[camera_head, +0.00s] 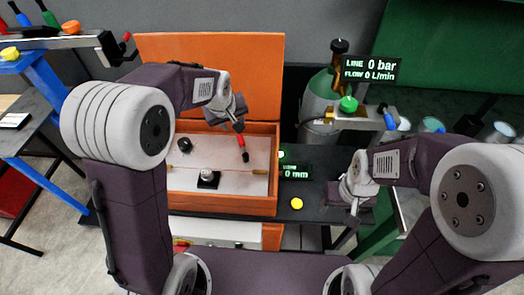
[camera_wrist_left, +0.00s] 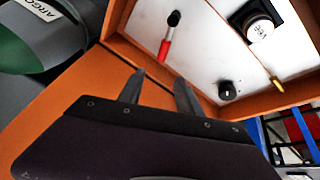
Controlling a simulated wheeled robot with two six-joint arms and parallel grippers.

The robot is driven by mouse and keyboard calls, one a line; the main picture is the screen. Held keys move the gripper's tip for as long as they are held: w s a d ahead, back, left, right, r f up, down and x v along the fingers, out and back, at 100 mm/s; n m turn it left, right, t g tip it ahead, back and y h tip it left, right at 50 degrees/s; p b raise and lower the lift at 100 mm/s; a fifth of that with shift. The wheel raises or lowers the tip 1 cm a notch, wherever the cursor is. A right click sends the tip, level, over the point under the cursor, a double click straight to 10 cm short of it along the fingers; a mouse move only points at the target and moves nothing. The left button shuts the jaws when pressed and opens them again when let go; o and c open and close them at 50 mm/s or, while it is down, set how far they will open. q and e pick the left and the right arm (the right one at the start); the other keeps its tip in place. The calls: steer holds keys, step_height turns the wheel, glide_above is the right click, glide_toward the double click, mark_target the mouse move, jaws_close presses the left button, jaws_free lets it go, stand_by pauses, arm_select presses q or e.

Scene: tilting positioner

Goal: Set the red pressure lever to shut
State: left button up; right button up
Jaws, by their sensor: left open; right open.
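A red lever (camera_head: 242,148) sits on the white panel inside the open orange box, near its right side in the head view. In the left wrist view the red lever (camera_wrist_left: 166,45) has a black end, and its red end points toward my gripper. My left gripper (camera_head: 238,124) is above the box, close to the lever in the head view. In the left wrist view its two fingers (camera_wrist_left: 158,88) are spread and empty, with the lever beyond their tips. My right gripper (camera_head: 347,232) is open and empty, right of the box.
The panel also carries a black knob (camera_head: 184,144) and a round white-topped part (camera_head: 207,175). A yellow button (camera_head: 297,203) is right of the box.

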mark_target(240, 140)
arm_select(q)
steer(key=f, duration=0.1)
steer(key=d+f, duration=0.1)
steer(key=f, duration=0.2)
steer(key=shift+w+d+b, duration=0.3)
steer(key=shift+d+b, duration=0.1)
steer(key=x, duration=0.3)
steer(key=a+x, duration=0.1)
steer(key=shift+s+f, duration=0.2)
steer(key=shift+f, duration=0.35)
steer(key=x, duration=0.3)
steer(key=shift+a, duration=0.15)
steer(key=shift+a+f, duration=0.1)
steer(key=shift+f, duration=0.1)
steer(key=shift+w+f, duration=0.1)
arm_select(e)
steer(key=shift+s+a+f, duration=0.1)
steer(key=shift+a+f, duration=0.15)
steer(key=shift+f, duration=0.35)
steer(key=shift+s+a+f, duration=0.1)
steer(key=shift+a+f, duration=0.15)
steer(key=shift+f, duration=0.35)
arm_select(q)
jaws_close()
